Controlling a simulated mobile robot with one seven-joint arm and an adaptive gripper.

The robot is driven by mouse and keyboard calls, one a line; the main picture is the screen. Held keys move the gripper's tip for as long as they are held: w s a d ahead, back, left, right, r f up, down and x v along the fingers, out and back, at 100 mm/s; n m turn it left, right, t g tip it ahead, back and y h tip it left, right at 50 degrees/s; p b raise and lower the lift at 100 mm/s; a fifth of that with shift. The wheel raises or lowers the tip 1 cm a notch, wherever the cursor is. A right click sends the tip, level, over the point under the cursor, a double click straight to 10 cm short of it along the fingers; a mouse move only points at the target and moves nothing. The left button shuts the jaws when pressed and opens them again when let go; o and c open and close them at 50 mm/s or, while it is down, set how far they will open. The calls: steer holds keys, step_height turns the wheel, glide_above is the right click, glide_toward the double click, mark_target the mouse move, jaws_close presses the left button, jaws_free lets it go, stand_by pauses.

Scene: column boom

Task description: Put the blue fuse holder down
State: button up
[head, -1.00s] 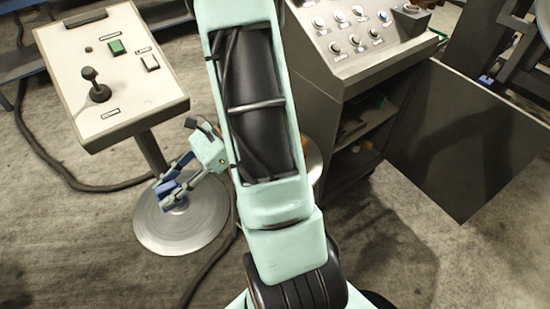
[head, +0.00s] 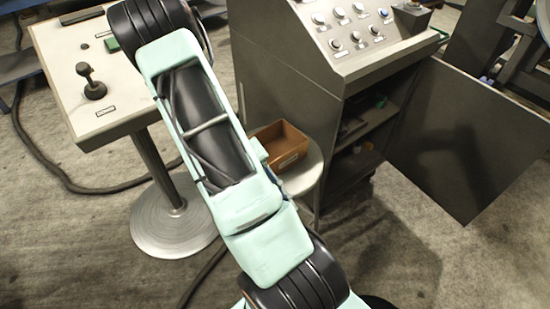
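My gripper does not show in the head view now. The upper part of my arm reaches toward the top of the picture, and whatever the gripper has in it is hidden or out of frame. The blue fuse holder cannot be made out now. A small open brown box (head: 281,145) with a label on its front stands on a round pale stool top (head: 308,170), right beside my arm, which partly covers the stool. The inside of the box looks empty as far as it shows.
A pedestal panel (head: 100,112) with a joystick (head: 90,80) stands at left on a round metal base (head: 170,225). A grey console (head: 290,60) with several round buttons stands at the top right, its cabinet door (head: 470,140) open. Cables lie on the floor.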

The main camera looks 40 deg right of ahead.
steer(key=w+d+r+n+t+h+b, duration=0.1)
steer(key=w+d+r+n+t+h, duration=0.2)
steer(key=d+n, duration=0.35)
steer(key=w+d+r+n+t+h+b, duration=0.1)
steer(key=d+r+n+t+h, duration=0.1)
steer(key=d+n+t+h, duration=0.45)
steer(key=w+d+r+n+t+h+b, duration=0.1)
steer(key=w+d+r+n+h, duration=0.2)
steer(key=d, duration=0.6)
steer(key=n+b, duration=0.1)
steer(key=b, duration=0.2)
glide_above(275, 156)
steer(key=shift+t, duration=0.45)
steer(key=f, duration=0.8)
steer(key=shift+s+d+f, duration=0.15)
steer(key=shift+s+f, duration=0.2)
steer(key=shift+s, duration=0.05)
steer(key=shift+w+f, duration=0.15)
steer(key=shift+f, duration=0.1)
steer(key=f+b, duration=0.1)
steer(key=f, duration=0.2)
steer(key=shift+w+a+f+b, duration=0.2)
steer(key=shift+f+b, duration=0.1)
steer(key=shift+b, duration=0.05)
